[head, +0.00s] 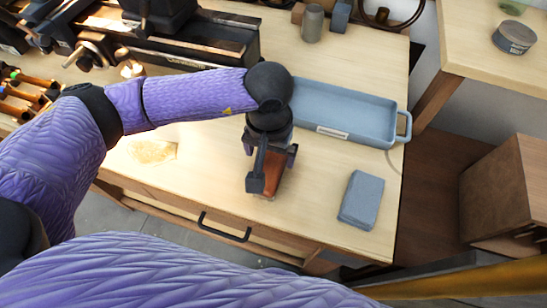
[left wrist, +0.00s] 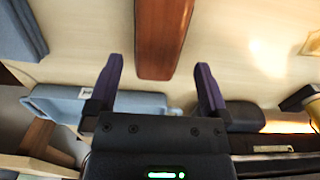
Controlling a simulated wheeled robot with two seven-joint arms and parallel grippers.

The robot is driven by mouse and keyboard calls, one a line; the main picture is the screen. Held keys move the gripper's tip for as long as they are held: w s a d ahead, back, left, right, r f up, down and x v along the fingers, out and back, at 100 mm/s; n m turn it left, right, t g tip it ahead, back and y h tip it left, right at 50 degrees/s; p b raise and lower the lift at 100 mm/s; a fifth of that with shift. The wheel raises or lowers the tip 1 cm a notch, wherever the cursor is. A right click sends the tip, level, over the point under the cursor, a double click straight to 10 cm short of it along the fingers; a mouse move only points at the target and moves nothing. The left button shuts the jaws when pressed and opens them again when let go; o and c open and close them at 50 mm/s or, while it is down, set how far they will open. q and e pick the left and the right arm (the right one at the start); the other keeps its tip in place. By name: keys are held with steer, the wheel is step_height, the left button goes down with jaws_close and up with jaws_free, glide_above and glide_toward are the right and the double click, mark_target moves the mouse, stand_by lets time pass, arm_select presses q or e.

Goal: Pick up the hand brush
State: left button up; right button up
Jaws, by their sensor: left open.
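The hand brush shows its brown wooden back on the workbench (head: 215,170) in the head view, partly hidden under my left gripper (head: 268,168). In the left wrist view the brush (left wrist: 163,38) lies lengthwise, centred ahead of the gap between my left fingers (left wrist: 158,78). The brush's bristles are not visible. My right gripper is not in view.
A blue-grey tray (head: 345,110) lies behind the gripper. A grey-blue block (head: 361,200) is to the right. A pale dust patch (head: 152,150) is to the left. A dark machine (head: 170,35) and a grey cylinder (head: 312,24) stand at the back.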

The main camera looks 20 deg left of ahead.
mark_target(270, 165)
arm_select(q)
step_height(270, 165, down, 6)
steer(key=shift+s+f+b, duration=0.1)
steer(key=shift+f+b, duration=0.1)
steer(key=shift+b, duration=0.25)
steer(key=c, duration=1.2)
